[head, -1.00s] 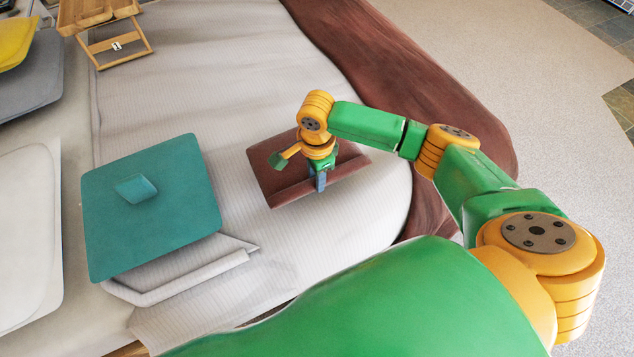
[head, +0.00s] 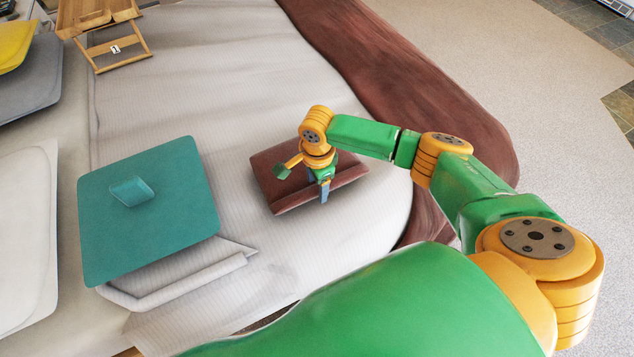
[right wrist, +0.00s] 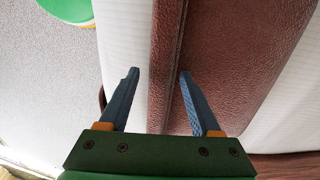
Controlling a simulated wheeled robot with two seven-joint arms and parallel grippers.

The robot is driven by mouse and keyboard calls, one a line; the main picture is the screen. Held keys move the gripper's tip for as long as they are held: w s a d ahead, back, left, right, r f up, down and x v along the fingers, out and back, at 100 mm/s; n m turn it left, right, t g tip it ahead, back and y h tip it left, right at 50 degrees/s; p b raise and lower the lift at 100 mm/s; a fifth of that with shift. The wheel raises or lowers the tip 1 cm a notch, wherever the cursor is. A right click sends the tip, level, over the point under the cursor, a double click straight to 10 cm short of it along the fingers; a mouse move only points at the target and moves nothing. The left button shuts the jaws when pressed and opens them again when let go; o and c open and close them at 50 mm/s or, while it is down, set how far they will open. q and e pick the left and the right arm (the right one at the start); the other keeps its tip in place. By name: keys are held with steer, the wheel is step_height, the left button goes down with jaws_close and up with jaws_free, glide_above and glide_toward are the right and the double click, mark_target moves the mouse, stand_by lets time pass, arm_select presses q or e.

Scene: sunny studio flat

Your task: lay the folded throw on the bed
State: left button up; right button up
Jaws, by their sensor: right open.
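The folded throw (head: 290,180), reddish brown, lies on the pale bed (head: 220,95) with a raised fold along its near side. My right gripper (head: 318,195) is over this near side, pointing down. In the right wrist view, my right gripper (right wrist: 157,85) is open. The edge strip of the throw (right wrist: 235,55) passes between its two blue fingers: one finger is over the white bedding, the other over the brown cloth. I cannot tell whether either finger touches it. My left gripper is not in view.
A teal cushion-like piece (head: 165,215) lies on the bed to the left. A wooden bed tray (head: 100,20) stands at the far left. A larger brown cover (head: 390,90) drapes the bed's right edge. White bedding around the throw is clear.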

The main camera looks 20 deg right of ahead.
step_height(320, 180, up, 12)
steer(key=p, duration=0.2)
steer(key=shift+p, duration=0.35)
